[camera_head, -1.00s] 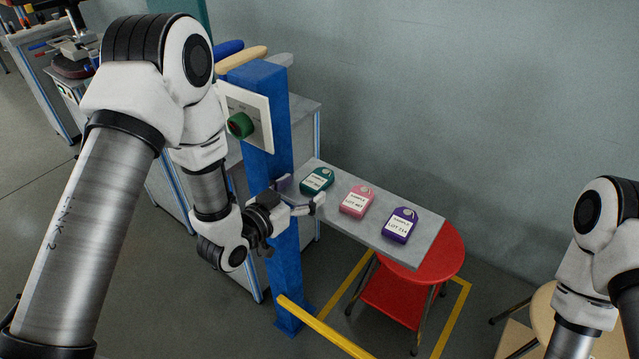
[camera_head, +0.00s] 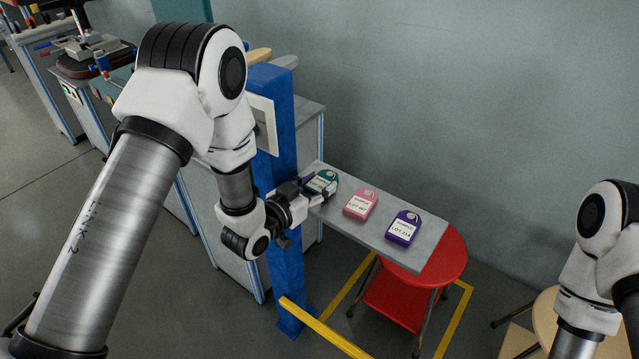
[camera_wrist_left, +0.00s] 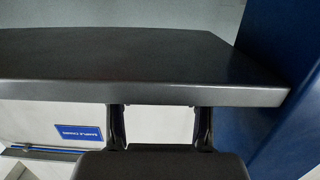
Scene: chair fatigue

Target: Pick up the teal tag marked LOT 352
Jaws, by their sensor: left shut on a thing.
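The tag still appears at shelf level. In the left wrist view, the two fingers of my left gripper (camera_wrist_left: 160,117) stand at the shelf edge (camera_wrist_left: 150,92); the tag is hidden there. My right gripper is out of view; only its arm shows.
A pink tag (camera_head: 360,204) and a purple tag (camera_head: 403,228) lie to the right on the shelf. The blue post (camera_head: 285,265) stands close beside my left wrist. A red stool (camera_head: 448,257) is under the shelf's right end. A yellow bar (camera_head: 325,327) is below.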

